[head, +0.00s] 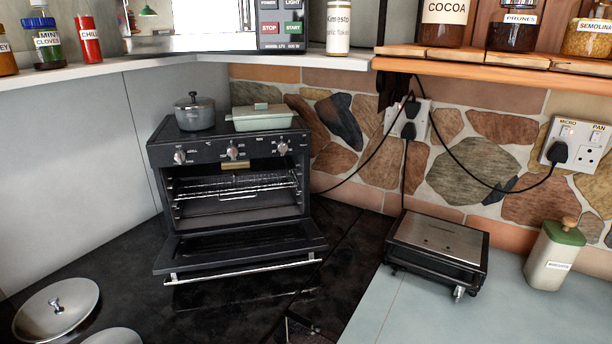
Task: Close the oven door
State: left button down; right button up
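The oven (230,150) is a small black countertop oven on the dark worktop, left of centre. Its door (240,250) is hinged at the bottom and hangs open, folded down towards me. The silver bar handle (242,271) runs along the door's front edge, low over the worktop. A wire rack (235,187) shows inside the open cavity. Three knobs line the front panel above it. Neither my left nor my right gripper can be made out in the head view.
A grey pot (194,112) and a pale green lidded dish (262,117) stand on the oven. A black-and-steel appliance (438,247) and a green-lidded canister (556,255) stand right. A silver lid (56,308) lies front left. Dark worktop before the door is mostly clear.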

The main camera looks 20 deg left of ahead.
aim_at(166, 263)
jog(key=u, duration=1.2)
jog(key=k+l+z, duration=0.1)
jog(key=l, duration=0.25)
jog(key=k+l+z, duration=0.1)
jog(key=k+l, duration=0.15)
jog(key=l, duration=0.15)
